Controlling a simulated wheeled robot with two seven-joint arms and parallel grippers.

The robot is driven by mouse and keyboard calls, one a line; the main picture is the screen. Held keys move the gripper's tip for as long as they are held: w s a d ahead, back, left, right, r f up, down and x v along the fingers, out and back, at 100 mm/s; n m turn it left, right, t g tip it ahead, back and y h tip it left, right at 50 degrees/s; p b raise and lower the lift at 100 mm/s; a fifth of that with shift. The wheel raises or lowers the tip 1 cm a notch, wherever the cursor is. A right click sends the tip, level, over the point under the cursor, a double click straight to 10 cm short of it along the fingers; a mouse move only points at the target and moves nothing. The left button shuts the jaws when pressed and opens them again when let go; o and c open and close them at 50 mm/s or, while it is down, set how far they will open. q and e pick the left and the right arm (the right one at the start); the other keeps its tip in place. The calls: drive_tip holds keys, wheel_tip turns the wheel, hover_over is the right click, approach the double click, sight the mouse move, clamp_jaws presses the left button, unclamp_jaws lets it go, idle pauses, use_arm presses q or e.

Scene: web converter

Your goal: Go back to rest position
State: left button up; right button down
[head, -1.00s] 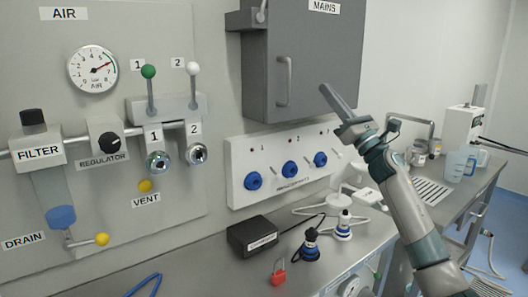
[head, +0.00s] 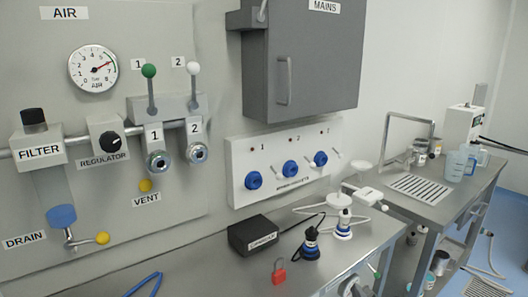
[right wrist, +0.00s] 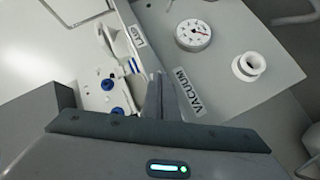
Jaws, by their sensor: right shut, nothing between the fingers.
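My right gripper (right wrist: 160,97) shows in the right wrist view with its two fingers together, shut and empty. Behind the fingers lie a panel with a VACUUM label (right wrist: 188,92) and a round gauge (right wrist: 193,35). No part of the right arm that I can make out shows in the head view. My left gripper is in neither view now.
A grey MAINS cabinet (head: 325,65) hangs on the wall above a white panel with blue sockets (head: 250,148). On the bench stand a black box (head: 253,236), a red padlock (head: 279,272) and blue-and-white plugs (head: 343,226). A steel side table (head: 440,212) stands at right.

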drive_tip(key=s+f+m+g, duration=0.3)
drive_tip(key=s+f, duration=0.3)
drive_tip(key=s, duration=0.3)
drive_tip(key=s+f+m+g, duration=0.2)
drive_tip(key=s+f+g, duration=0.1)
drive_tip(key=s+f, duration=0.55)
drive_tip(key=s+a+f+m+g+y, duration=0.1)
drive_tip(key=s+a+m+g, duration=0.15)
drive_tip(key=s, duration=0.85)
drive_tip(key=s+a+f+m+g+y, duration=0.1)
drive_tip(key=s+m+g, duration=0.15)
drive_tip(key=s, duration=0.95)
drive_tip(key=w+a+f+n, duration=0.1)
drive_tip(key=w+f, duration=0.1)
drive_tip(key=f, duration=1)
drive_tip(key=w+a+f, duration=0.1)
drive_tip(key=w+f, duration=0.1)
drive_tip(key=f, duration=1)
drive_tip(key=s+f, duration=0.4)
drive_tip(key=f, duration=0.4)
drive_tip(key=s+f, duration=0.5)
drive_tip(key=f, duration=0.4)
drive_tip(key=shift+s+d+f+y, duration=0.15)
drive_tip(key=shift+s+y, duration=0.1)
drive_tip(key=shift+y, duration=0.15)
